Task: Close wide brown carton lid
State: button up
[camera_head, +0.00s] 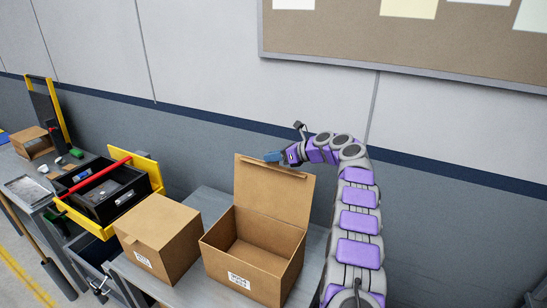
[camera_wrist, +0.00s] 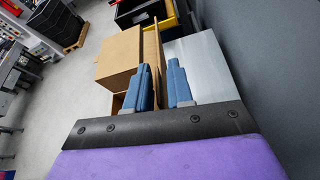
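The wide brown carton (camera_head: 250,268) stands on a grey table with its front label facing out. Its lid (camera_head: 270,190) is open and stands upright at the back, with a slot near its top edge. My gripper (camera_head: 273,157) is at the lid's top edge, reaching in from the right. In the wrist view my gripper (camera_wrist: 166,88) has its two blue fingers apart. The lid (camera_wrist: 153,55) shows edge-on in the gap between them, nearer the left finger. Whether a finger touches it I cannot tell. Most of the carton is hidden in the wrist view.
A closed brown box (camera_head: 160,240) stands close left of the carton. Further left are a black bin (camera_head: 105,190) with a red bar and yellow frame, and a workbench with small items. The wall (camera_head: 215,95) rises close behind the table (camera_head: 208,200).

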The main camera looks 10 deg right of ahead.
grip_shut()
dwell(1.1)
